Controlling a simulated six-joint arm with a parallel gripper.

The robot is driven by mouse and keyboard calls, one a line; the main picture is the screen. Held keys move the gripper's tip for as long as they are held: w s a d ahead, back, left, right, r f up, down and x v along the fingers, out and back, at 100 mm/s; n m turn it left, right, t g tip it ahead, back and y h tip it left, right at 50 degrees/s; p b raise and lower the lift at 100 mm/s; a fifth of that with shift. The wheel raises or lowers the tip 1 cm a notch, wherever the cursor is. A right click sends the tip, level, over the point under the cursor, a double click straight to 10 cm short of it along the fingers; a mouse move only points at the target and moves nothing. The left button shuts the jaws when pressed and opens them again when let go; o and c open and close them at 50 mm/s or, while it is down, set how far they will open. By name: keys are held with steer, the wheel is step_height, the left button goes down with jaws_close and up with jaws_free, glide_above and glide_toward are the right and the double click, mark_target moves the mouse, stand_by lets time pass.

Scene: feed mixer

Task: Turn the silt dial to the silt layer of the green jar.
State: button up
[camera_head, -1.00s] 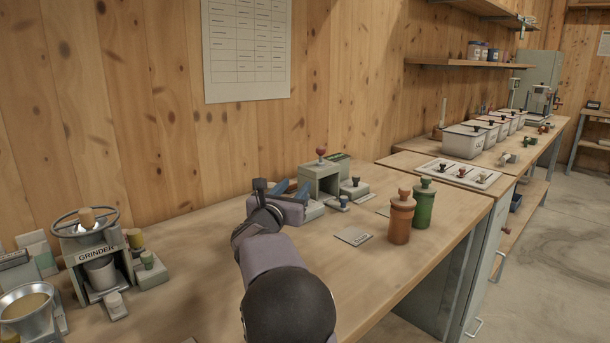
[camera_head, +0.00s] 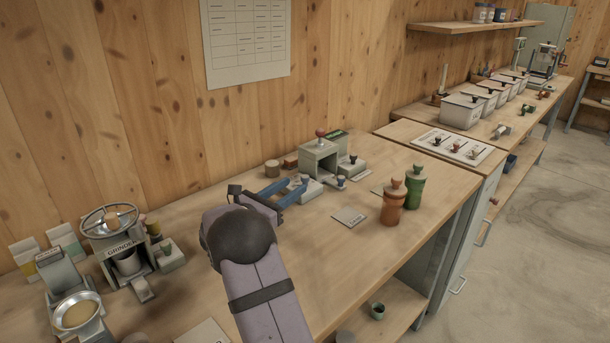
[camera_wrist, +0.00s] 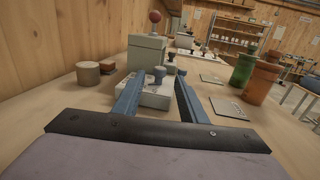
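The green jar (camera_head: 413,188) stands upright on the bench right of my gripper, beside an orange-brown jar (camera_head: 393,203). Both show at the right of the wrist view, the green jar (camera_wrist: 243,70) behind the brown one (camera_wrist: 264,80). My gripper (camera_head: 284,189) is open, with its two blue fingers apart. In the wrist view, a small blue-grey knob (camera_wrist: 159,76) on a pale box (camera_wrist: 155,98) lies between and just beyond the fingers (camera_wrist: 158,95). I cannot read its label, so I cannot tell if it is the silt dial. The silt layer cannot be made out.
A grey-green device with a red ball knob (camera_head: 320,133) stands behind the pale box. Round and brown blocks (camera_head: 272,167) lie to its left. A label card (camera_head: 349,217) lies flat before the jars. The grinder (camera_head: 122,246) is at left. The bench front is mostly clear.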

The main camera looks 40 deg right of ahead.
mark_target(302, 180)
steer(key=shift+w+d+p, duration=0.2)
steer(key=shift+d+p, duration=0.05)
steer(key=shift+d, duration=0.9)
steer(key=shift+w+d+p, duration=0.15)
steer(key=shift+d+p, duration=0.15)
steer(key=shift+d, duration=0.9)
steer(key=shift+w+d+p, duration=0.2)
steer(key=shift+d+p, duration=0.05)
steer(key=shift+d, duration=0.9)
steer(key=shift+c, duration=0.3)
jaws_close()
